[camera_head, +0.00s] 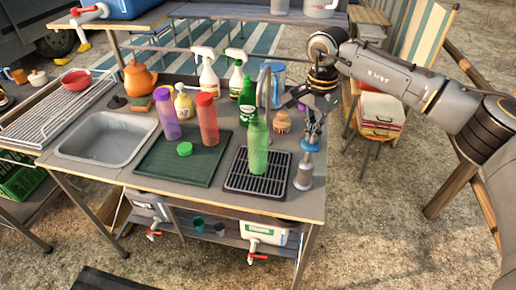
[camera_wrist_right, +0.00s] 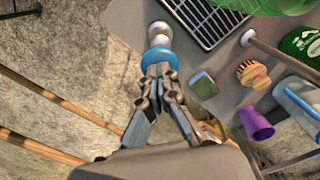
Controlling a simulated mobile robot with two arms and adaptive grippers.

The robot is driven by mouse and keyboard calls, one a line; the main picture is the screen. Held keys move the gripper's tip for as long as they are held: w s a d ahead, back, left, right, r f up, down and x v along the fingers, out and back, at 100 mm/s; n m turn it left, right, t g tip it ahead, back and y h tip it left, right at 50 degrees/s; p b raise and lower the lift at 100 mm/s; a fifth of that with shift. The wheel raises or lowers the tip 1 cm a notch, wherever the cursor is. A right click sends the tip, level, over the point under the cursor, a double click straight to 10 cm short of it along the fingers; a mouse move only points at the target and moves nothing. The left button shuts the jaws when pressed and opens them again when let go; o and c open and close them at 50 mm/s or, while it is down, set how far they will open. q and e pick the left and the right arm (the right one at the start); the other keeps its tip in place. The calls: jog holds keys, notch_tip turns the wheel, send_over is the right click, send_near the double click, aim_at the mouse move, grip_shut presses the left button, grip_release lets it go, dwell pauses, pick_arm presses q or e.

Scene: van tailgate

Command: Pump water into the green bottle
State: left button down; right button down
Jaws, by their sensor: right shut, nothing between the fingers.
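The translucent green bottle (camera_head: 258,150) stands upright and uncapped on the black drip grate (camera_head: 240,184), under the curved grey spout (camera_head: 262,85). In the right wrist view part of the bottle (camera_wrist_right: 268,5) shows at the top edge, beside the grate (camera_wrist_right: 207,22). The hand pump (camera_head: 303,178), with a blue collar, stands right of the grate; its blue part (camera_wrist_right: 159,58) also shows in the right wrist view. My right gripper (camera_head: 312,130) is shut and empty, its fingertips right at the pump's blue part; I cannot tell whether they touch. My left gripper is not in view.
A green tray (camera_head: 150,172) holds a purple bottle (camera_head: 166,115), a red bottle (camera_head: 207,120) and a green cap (camera_head: 185,148). Soap and spray bottles stand behind. A brush (camera_head: 283,122) is close to the pump. A sink (camera_head: 105,138) lies left.

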aim_at(310, 146)
jog(key=shift+f, duration=0.15)
jog(key=shift+s+f+b, duration=0.1)
jog(key=shift+f+b, duration=1.5)
jog(key=shift+f, duration=0.75)
jog(key=shift+r, duration=0.25)
jog(key=shift+r+p, duration=1.45)
jog(key=shift+r, duration=0.8)
jog(key=shift+f, duration=0.1)
